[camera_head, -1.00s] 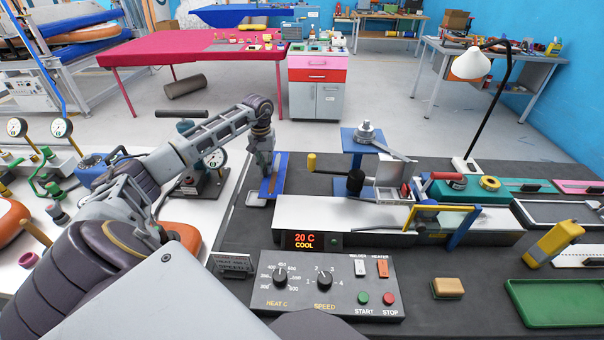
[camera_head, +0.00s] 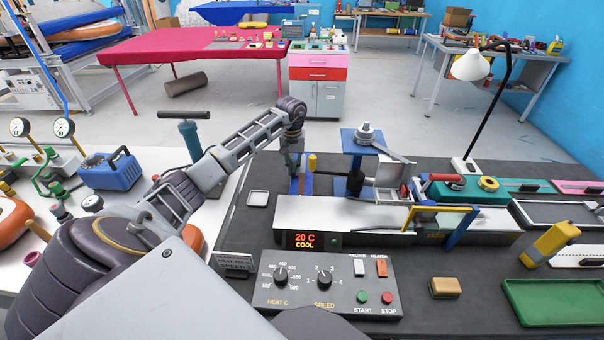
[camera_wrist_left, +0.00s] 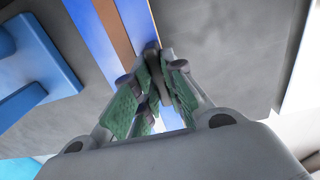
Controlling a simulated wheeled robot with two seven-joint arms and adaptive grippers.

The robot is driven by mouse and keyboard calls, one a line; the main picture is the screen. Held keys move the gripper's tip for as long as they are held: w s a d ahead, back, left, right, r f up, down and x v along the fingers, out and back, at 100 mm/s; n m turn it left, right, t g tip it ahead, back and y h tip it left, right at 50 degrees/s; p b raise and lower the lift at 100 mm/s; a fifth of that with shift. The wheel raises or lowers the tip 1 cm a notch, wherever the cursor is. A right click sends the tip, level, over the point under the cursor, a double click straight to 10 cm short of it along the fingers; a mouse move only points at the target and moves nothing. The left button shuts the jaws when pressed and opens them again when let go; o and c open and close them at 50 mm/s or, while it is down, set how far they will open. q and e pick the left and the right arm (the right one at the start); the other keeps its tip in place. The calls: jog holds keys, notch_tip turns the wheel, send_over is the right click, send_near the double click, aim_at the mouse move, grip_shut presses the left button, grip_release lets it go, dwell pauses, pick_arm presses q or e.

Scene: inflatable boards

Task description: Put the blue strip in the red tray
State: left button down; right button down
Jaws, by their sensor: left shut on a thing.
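The blue strip (camera_head: 307,184) has a brown band along its length and stands over the dark bench, left of the blue post. My left gripper (camera_head: 296,172) is shut on it and partly hides it. In the left wrist view the strip (camera_wrist_left: 92,35) runs up from the closed fingertips (camera_wrist_left: 155,62). A pinkish-red, tray-like item (camera_head: 582,187) lies at the far right edge of the bench, cut off by the frame. I cannot tell for sure whether it is the red tray. My right gripper is not in view.
A blue post stand (camera_head: 356,182) and a long metal machine bed (camera_head: 350,215) are close to the right of the strip. A teal tray (camera_head: 525,186), a green tray (camera_head: 550,302) and a lamp (camera_head: 472,66) are further right. A small pale dish (camera_head: 258,198) lies left.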

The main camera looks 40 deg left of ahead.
aim_at(302, 173)
pick_arm(q)
jog(key=shift+w+d, duration=0.45)
jog(key=shift+d, duration=0.2)
jog(key=shift+w+d, duration=0.2)
jog(key=shift+d, duration=0.05)
jog(key=shift+w+d, duration=0.25)
jog(key=shift+d, duration=0.1)
notch_tip(302, 173, down, 2)
jog(key=shift+f+p, duration=0.2)
jog(key=shift+p, duration=0.15)
jog(key=shift+f, duration=0.5)
jog(key=shift+f, duration=0.1)
